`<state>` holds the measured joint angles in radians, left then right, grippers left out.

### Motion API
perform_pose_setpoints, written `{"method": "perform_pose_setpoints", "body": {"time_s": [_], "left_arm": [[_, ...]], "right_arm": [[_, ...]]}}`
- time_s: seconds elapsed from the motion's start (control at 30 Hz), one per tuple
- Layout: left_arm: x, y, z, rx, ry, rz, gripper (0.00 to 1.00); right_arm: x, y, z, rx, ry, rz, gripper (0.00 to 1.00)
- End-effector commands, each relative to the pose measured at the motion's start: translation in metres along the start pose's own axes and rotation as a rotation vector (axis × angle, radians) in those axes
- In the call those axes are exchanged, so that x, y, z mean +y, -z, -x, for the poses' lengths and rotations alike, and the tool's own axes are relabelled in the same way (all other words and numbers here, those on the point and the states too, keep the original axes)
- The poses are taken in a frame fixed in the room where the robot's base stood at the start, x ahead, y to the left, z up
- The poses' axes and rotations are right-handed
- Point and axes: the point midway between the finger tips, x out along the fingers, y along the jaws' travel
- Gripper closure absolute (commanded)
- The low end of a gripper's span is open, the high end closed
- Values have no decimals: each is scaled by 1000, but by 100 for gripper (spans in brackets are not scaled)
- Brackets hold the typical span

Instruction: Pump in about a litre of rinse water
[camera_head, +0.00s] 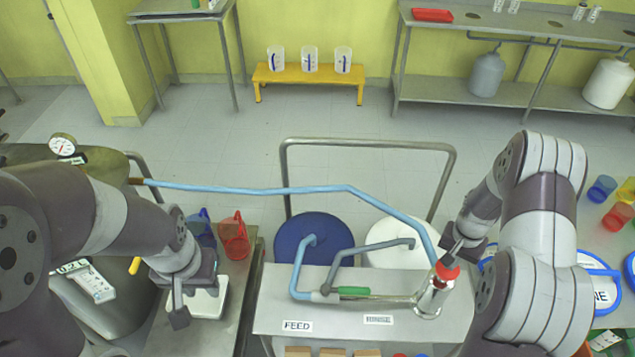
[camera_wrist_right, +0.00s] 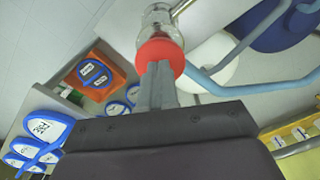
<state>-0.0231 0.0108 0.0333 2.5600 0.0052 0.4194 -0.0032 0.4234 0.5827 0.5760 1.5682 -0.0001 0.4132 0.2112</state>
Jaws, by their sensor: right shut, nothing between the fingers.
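The red top also shows in the right wrist view (camera_wrist_right: 160,52). My right gripper (camera_head: 452,253) is shut and empty, its fingertips at the red top; contact is hard to judge. Blue hose (camera_head: 290,189) runs from the left vessel to the pump. A green part (camera_head: 354,292) sits on the pump's side pipe. My left gripper (camera_head: 180,318) hangs over a white flat device (camera_head: 208,300) on the left bench; its finger gap is unclear.
A blue drum (camera_head: 313,237) and a white drum (camera_head: 400,242) stand behind the cart, by a metal rail (camera_head: 368,143). Blue and red jugs (camera_head: 234,237) stand on the left bench. Several blue-rimmed labelled lids (camera_head: 597,285) lie at right.

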Motion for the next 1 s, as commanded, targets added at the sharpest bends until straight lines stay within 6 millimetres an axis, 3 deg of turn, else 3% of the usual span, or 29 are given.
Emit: {"method": "perform_pose_setpoints", "body": {"time_s": [0.27,0.7,1.0], "left_arm": [[0,1,8,0,0,0,66],[0,8,70,0,0,0,66],[0,8,66,0,0,0,66]], "right_arm": [[0,-1,8,-3,0,0,100],[0,-1,87,-3,-1,0,100],[0,-1,84,-3,0,0,100]]}}
